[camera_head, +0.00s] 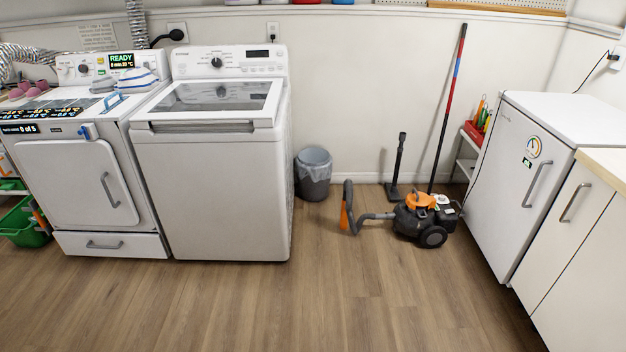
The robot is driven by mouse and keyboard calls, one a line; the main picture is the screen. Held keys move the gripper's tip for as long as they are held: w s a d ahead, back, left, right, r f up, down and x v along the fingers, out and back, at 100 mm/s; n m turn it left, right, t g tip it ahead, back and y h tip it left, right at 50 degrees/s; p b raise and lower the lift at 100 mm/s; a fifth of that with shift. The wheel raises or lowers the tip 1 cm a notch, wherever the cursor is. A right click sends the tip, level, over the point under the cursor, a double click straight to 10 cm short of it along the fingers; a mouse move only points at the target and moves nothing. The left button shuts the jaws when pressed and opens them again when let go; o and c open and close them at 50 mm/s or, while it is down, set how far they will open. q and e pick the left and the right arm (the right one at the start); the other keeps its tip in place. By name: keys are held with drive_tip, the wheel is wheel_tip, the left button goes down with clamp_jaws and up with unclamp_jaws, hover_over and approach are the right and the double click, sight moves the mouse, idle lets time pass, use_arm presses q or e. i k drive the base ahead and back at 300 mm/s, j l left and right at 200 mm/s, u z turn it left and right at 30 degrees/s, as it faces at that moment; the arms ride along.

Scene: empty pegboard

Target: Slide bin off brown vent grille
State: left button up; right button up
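A grey bin (313,176) with a pale liner over its rim stands upright on the floor against the back wall. It is just right of the white top-loading washer. I cannot make out a brown vent grille; the floor under the bin is hidden by it. Neither of my grippers is in view.
The washer (212,190) stands left of the bin, beside a front-door dryer (75,180). An orange and black vacuum (425,218) with its hose and floor head (346,210) lies right of the bin. A white fridge (510,180) stands at right. The wooden floor (330,300) in front is clear.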

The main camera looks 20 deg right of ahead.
sight(309, 190)
drive_tip(key=i+l+z, duration=0.1)
drive_tip(key=i+l, duration=0.3)
drive_tip(key=i+l+z, duration=0.1)
drive_tip(key=i+l, duration=0.25)
drive_tip(key=i, duration=0.25)
drive_tip(key=i+l+z, duration=0.15)
drive_tip(key=i+l, duration=0.15)
drive_tip(key=i, duration=0.25)
